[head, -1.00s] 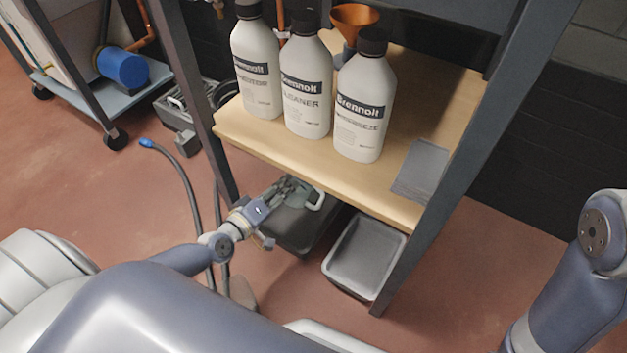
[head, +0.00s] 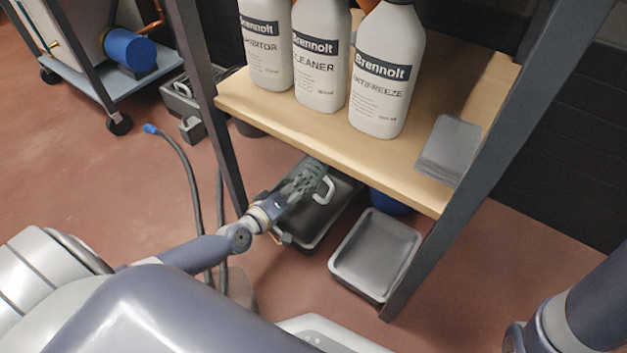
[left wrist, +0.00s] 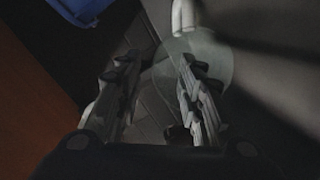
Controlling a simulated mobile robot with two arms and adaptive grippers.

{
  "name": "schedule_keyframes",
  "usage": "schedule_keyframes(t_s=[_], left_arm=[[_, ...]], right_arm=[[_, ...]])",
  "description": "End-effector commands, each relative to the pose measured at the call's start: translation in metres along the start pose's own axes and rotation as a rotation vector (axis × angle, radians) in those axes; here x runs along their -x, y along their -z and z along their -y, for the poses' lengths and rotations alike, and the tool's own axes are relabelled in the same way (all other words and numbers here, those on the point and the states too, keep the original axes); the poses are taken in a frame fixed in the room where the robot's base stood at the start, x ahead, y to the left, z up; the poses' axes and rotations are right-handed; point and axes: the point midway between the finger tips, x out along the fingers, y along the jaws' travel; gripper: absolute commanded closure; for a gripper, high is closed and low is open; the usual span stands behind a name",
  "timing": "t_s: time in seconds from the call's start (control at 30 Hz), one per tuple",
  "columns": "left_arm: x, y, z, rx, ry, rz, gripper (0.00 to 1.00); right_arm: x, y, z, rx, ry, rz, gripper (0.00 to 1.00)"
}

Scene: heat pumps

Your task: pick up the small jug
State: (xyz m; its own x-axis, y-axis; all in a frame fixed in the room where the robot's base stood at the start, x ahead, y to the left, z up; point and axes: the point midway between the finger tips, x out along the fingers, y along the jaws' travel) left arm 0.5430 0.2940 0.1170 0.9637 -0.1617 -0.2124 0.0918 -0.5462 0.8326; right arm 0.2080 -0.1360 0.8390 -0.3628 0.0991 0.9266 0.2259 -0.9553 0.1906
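The small jug is a greyish, see-through vessel with a pale handle (head: 326,190). It is under the wooden shelf, at or over a dark tray, mostly hidden by my left gripper (head: 303,180) in the head view. In the left wrist view the jug's round body (left wrist: 212,55) and handle lie just beyond the fingertips. My left gripper (left wrist: 158,80) is open there, fingers well apart. Its right finger overlaps the jug's body; I cannot tell whether it touches. My right arm shows at the right edge of the head view, but its gripper is out of frame.
The wooden shelf (head: 300,128) is above my left gripper, with white bottles (head: 383,75) and grey pads (head: 449,150) on it. Dark rack legs (head: 440,225) stand either side. A grey tray (head: 375,252) is on the floor to the right, a blue item (head: 390,202) behind it. A hose (head: 185,180) stands left.

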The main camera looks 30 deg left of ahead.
Motion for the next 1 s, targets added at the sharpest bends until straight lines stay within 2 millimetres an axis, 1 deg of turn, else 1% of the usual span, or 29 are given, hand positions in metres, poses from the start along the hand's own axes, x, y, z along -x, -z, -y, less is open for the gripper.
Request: schedule_keyframes(t_s=[0.1,0.23,0.33,0.57,0.6,0.67,0.7,0.73,1.0], left_arm=[[-0.020,-0.001,0.001,0.001,-0.004,-0.002,0.65],[-0.037,-0.001,0.000,0.002,-0.002,-0.001,0.65],[-0.042,-0.001,0.000,0.000,-0.001,0.000,0.65],[-0.043,0.000,-0.001,0.000,0.000,0.001,0.65],[-0.043,0.000,-0.001,0.000,0.000,0.001,0.74],[-0.043,0.000,0.000,0.000,0.000,0.001,0.88],[-0.043,0.000,0.000,0.000,0.000,0.001,0.97],[-0.043,0.000,0.000,0.000,0.000,0.001,1.00],[-0.042,0.000,0.000,0.000,0.000,0.001,1.00]], right_arm=[[0.009,0.003,0.002,0.000,0.000,0.000,0.20],[0.012,0.004,0.003,0.000,0.000,0.000,0.20],[0.013,0.004,0.003,0.000,0.000,0.000,0.20],[0.013,0.004,0.003,0.000,0.000,0.000,0.20],[0.013,0.004,0.003,0.000,0.000,0.000,0.20],[0.013,0.005,0.003,0.000,0.000,0.000,0.20],[0.013,0.005,0.003,0.000,0.001,0.000,0.20],[0.013,0.005,0.003,0.000,0.001,0.000,0.20],[0.013,0.005,0.003,0.000,0.001,-0.001,0.20]])
